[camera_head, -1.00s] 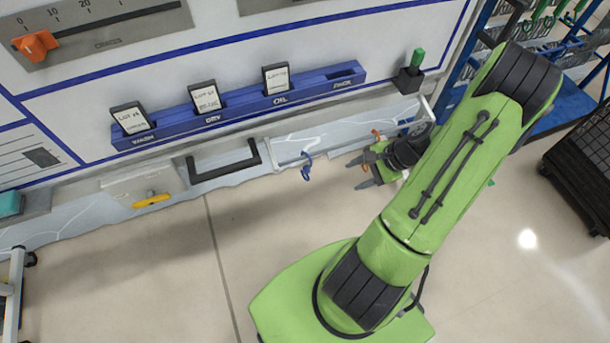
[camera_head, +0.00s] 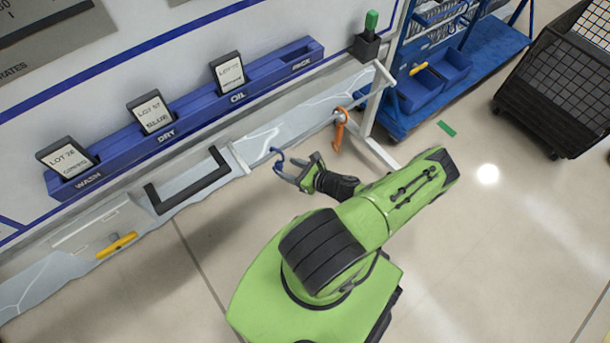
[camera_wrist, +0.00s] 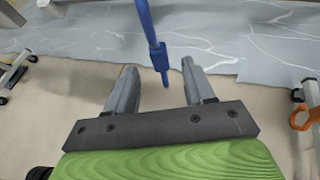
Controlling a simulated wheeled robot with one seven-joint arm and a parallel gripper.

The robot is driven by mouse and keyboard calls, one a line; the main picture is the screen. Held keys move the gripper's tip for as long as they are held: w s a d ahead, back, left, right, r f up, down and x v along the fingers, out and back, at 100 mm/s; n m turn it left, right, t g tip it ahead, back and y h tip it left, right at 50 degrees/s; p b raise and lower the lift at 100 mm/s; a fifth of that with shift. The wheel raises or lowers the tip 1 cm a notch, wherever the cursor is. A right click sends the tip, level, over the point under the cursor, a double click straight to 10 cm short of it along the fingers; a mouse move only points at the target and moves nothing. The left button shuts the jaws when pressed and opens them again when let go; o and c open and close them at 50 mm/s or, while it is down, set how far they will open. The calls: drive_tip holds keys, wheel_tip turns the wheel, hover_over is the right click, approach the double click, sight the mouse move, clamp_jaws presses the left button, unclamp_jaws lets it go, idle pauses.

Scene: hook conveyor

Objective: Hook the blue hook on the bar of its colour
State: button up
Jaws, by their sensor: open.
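The blue hook (camera_head: 278,157) hangs from a thin pale rail (camera_head: 312,130) along the front of the wall station. It also shows in the wrist view (camera_wrist: 153,38), where its lower end hangs just ahead of and between my fingertips. My gripper (camera_head: 292,172) is open and empty, right at the blue hook; its two fingers show apart in the wrist view (camera_wrist: 155,80). I cannot tell whether a finger touches the hook. An orange hook (camera_head: 339,132) hangs farther right on the same rail. I cannot make out a blue bar for hooking.
A white post (camera_head: 377,100) stands at the rail's right end. A blue rack (camera_head: 480,55) with bins is at the upper right, beside a black mesh cart (camera_head: 555,90). A black handle (camera_head: 190,185) juts out left of the rail.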

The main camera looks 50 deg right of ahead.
sight(282, 166)
drive_tip(key=b+x, duration=0.1)
drive_tip(key=x, duration=0.6)
drive_tip(key=shift+w+f+b, duration=0.2)
drive_tip(key=shift+w+b, duration=0.05)
drive_tip(key=shift+b, duration=0.1)
clamp_jaws()
